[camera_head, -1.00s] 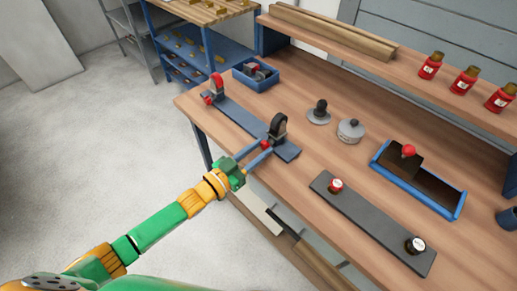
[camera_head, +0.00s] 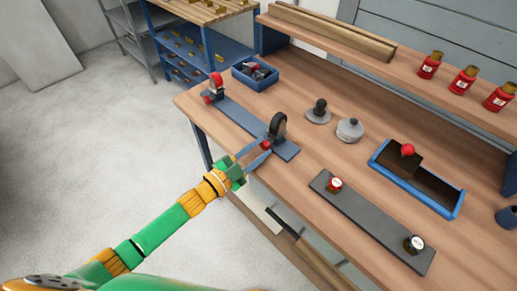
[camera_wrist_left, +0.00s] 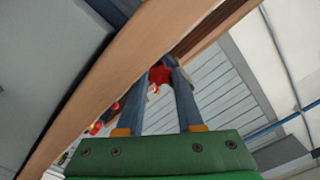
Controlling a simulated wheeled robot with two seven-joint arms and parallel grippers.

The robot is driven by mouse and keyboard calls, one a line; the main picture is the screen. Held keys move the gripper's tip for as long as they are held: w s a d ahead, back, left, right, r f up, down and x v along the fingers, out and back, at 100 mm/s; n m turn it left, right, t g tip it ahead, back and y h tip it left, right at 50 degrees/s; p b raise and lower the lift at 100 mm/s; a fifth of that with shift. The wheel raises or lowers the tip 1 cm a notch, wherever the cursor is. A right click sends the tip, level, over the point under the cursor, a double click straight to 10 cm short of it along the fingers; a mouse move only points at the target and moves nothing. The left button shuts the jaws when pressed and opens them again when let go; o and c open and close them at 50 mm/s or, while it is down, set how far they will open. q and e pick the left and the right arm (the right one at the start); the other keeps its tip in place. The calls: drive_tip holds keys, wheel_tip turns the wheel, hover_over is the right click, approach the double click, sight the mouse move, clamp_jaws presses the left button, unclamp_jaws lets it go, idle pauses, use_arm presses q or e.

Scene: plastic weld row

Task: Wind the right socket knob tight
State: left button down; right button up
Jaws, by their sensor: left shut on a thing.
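Two sockets stand on a blue-grey strip (camera_head: 240,121) at the bench's left front. The right socket (camera_head: 278,126) is a dark upright ring with a red knob (camera_head: 265,145) low on its front-left side. My left gripper (camera_head: 262,152) has its blue fingers around this red knob, shut on it. The left wrist view also shows the red knob (camera_wrist_left: 160,75) between the fingertips. The left socket (camera_head: 216,82) has a red upper part and its own red knob (camera_head: 208,99). My right gripper is not in view.
A blue bin (camera_head: 255,74) stands behind the strip. A grey disc with a black knob (camera_head: 319,112) and a grey round lidded piece (camera_head: 350,129) lie to the right. A dark grey plate (camera_head: 370,220) and a blue tray (camera_head: 446,211) are farther right. Red jars (camera_head: 464,81) line the shelf.

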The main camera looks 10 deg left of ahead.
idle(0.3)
use_arm(q)
drive_tip(key=c, duration=0.5)
unclamp_jaws()
drive_tip(key=shift+c, duration=0.2)
